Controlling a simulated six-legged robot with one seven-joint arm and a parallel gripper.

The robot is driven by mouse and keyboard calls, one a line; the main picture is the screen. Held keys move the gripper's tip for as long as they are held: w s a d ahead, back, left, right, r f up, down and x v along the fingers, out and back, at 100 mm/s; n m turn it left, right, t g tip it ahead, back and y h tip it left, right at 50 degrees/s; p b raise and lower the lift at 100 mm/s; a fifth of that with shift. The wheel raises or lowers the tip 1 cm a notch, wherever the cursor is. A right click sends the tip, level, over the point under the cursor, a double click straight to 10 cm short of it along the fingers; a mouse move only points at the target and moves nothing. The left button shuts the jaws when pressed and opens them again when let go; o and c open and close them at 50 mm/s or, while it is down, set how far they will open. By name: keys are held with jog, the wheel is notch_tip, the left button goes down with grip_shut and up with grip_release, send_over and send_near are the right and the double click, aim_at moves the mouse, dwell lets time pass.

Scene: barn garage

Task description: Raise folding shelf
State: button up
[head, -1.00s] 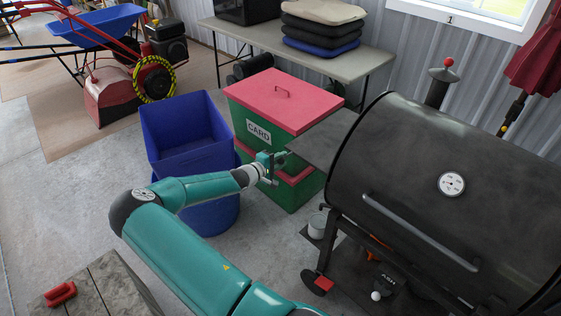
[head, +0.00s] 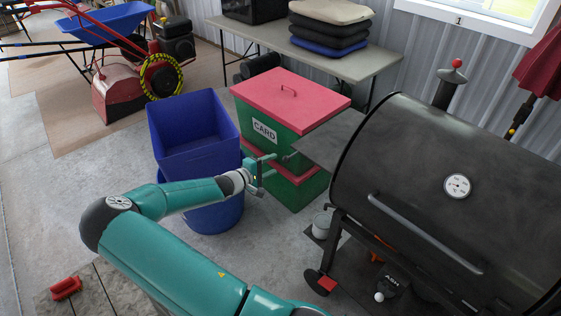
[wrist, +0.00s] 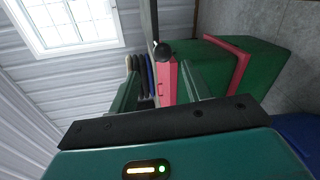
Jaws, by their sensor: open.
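The folding shelf (head: 328,139) is a dark flat plate on the left side of the black barrel grill (head: 440,190). It sticks out towards the card bin and looks roughly level. A small knob (head: 289,157) shows at its outer edge. My gripper (head: 269,166) is open and empty, just left of that knob and apart from it. In the wrist view, which is turned on its side, the two fingers of my gripper (wrist: 163,85) stand apart. A round black knob (wrist: 163,50) shows beyond and between them, with the shelf (wrist: 176,20) behind it.
A green card bin (head: 285,110) with a pink lid stands behind my gripper. Blue bins (head: 190,130) stand to its left. A table (head: 350,66) with stacked cushions is at the back. Concrete floor (head: 270,245) is clear in front.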

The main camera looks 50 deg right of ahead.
jog(key=v, duration=0.5)
jog(key=shift+w+a, duration=0.1)
jog(key=shift+a, duration=0.25)
jog(key=shift+r, duration=0.1)
jog(key=s+a+r+m+t+y, duration=0.1)
jog(key=s+a+r+y, duration=0.1)
jog(key=a+r+y, duration=0.35)
jog(key=s+a+r+m+y, duration=0.1)
jog(key=a+r+y, duration=0.1)
jog(key=a, duration=0.7)
jog(key=s+a+r+m+t+y, duration=0.1)
jog(key=s+a+r+m+y, duration=0.1)
jog(key=a+r+y, duration=0.35)
jog(key=s+a+r+n+t+y, duration=0.1)
jog(key=s+a+r+n+t, duration=0.1)
jog(key=s+a+r, duration=0.4)
jog(key=s+a+r+n+t+y, duration=0.1)
jog(key=s+a+r+t, duration=0.3)
jog(key=a+r, duration=0.5)
jog(key=s+a, duration=0.1)
jog(key=a, duration=0.2)
jog(key=shift+s+n+y, duration=0.3)
jog(key=shift+s+n, duration=0.1)
jog(key=shift+r, duration=0.1)
jog(key=shift+c, duration=1.3)
